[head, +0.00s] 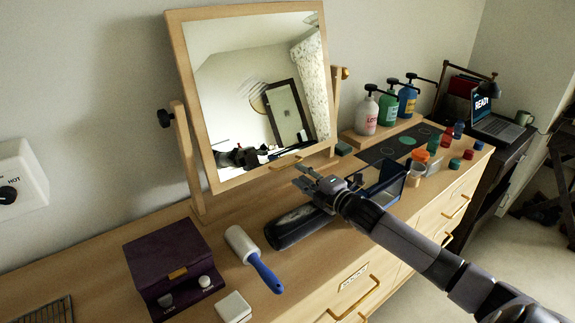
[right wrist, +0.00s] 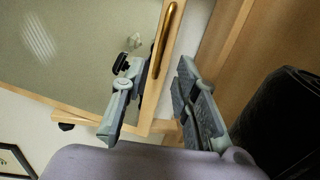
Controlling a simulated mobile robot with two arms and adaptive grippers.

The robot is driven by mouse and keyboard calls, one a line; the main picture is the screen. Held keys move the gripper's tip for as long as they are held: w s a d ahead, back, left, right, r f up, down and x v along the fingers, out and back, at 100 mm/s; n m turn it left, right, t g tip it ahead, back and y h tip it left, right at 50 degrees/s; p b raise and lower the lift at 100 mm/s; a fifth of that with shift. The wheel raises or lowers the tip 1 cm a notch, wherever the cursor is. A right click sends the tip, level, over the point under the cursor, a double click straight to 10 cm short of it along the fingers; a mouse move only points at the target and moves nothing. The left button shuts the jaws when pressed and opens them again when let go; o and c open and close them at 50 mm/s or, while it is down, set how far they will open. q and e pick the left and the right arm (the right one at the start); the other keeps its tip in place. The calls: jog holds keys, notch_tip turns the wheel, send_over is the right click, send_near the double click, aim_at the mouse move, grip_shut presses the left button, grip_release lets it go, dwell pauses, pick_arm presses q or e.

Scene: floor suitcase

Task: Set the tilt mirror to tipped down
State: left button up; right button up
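The tilt mirror (head: 235,95) has a light wooden frame and hangs between two posts with a dark knob (head: 165,118) on the left. Its lower edge appears to stand forward of the posts, with the top leaning toward the wall. A brass handle (head: 285,162) is on the lower rail; it also shows in the right wrist view (right wrist: 165,40). My right gripper (head: 306,178) is just below and in front of this handle. In the right wrist view its fingers (right wrist: 160,70) are apart, with nothing between them, and the handle is beyond the tips. My left gripper is out of view.
A black cylindrical case (head: 290,228) lies under my right arm, beside a lint roller (head: 243,246). A purple box (head: 172,262) stands front left. Pump bottles (head: 388,106), a dark mat (head: 380,152) and small jars (head: 459,129) occupy the right side.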

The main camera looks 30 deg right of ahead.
aim_at(287, 166)
jog(key=w, duration=0.7)
jog(key=shift+w+a+f+p, duration=0.15)
jog(key=shift+a+f+p, duration=0.1)
jog(key=shift+a+p, duration=0.1)
grip_shut()
dwell(0.5)
